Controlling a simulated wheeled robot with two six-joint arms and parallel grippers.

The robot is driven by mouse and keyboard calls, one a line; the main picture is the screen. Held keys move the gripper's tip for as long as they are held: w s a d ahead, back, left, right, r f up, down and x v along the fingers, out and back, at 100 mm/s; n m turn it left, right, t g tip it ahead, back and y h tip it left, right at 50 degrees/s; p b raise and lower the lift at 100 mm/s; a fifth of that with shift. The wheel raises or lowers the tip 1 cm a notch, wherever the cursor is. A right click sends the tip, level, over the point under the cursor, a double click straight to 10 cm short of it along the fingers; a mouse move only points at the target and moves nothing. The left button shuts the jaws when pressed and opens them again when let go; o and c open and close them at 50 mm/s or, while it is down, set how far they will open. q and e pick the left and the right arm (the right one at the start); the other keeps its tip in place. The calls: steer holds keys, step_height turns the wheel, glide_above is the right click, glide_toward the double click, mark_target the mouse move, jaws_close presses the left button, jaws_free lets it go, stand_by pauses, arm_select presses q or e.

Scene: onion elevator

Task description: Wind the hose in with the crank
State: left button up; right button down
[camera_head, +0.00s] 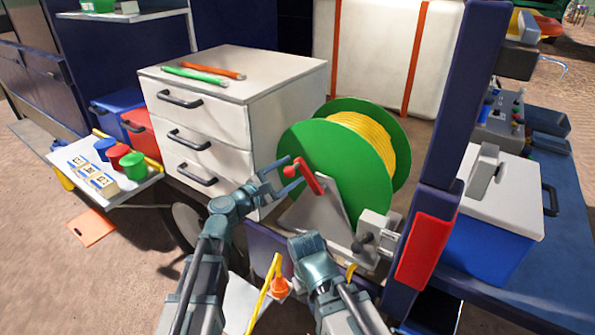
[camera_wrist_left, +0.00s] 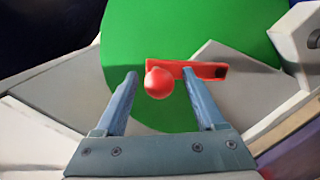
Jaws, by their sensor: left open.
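The green hose reel (camera_head: 325,165) stands on a grey stand, with yellow hose (camera_head: 360,140) wound on its drum. A red crank (camera_head: 308,176) with a round knob is on the reel's near face. My left gripper (camera_head: 281,176) is open at the crank's knob end. In the left wrist view, the red knob (camera_wrist_left: 159,83) lies between the two open fingers (camera_wrist_left: 158,88), with the crank arm (camera_wrist_left: 205,70) running behind to the right. Whether a finger touches the knob I cannot tell. My right arm shows at the bottom centre; its fingers are not visible.
A white drawer cabinet (camera_head: 235,85) stands left of the reel. A dark blue post (camera_head: 455,110) with a red block (camera_head: 425,250) rises at its right. A grey-lidded blue cooler (camera_head: 490,235) is beyond.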

arm_select(q)
jaws_close()
stand_by(0.4)
stand_by(1.1)
